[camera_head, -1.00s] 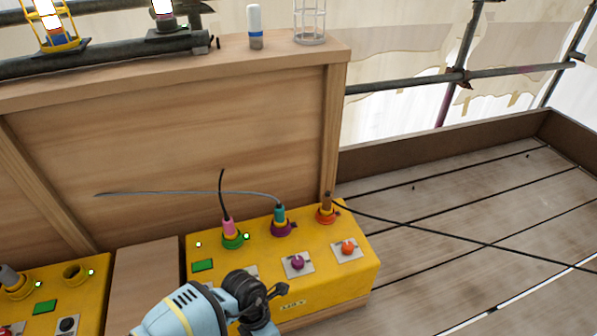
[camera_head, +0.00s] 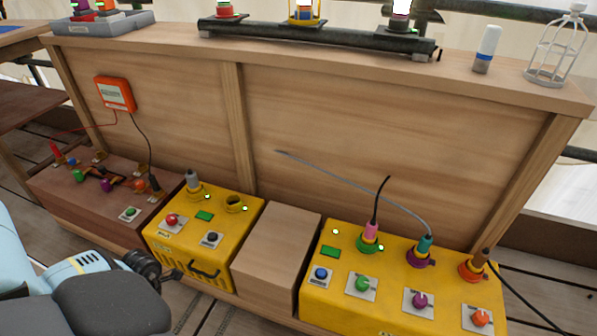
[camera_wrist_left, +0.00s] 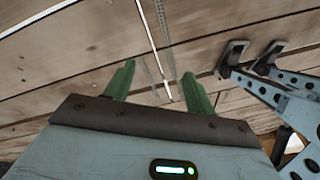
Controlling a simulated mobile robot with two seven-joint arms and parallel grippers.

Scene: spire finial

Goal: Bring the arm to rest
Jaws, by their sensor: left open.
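My left arm (camera_head: 75,282), pale blue and dark grey, comes in at the lower left of the head view, in front of the boxes along the wooden panel. The fingers of my left gripper (camera_wrist_left: 157,86) show in the left wrist view: two green fingers, wide apart, with nothing between them and plank flooring beyond. At the right of that view are two pale blue perforated fingers with dark pads, which look like my right gripper (camera_wrist_left: 252,60). A narrow gap shows between their pads, and nothing is held there. I see no right arm in the head view.
Yellow boxes (camera_head: 400,318) with plugs, buttons and cables stand below the panel (camera_head: 390,115), with a plain wooden block (camera_head: 278,245) between them. A brown box (camera_head: 95,215) stands at left. On the ledge are a white-blue marker (camera_head: 487,50) and a white wire cage (camera_head: 556,50).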

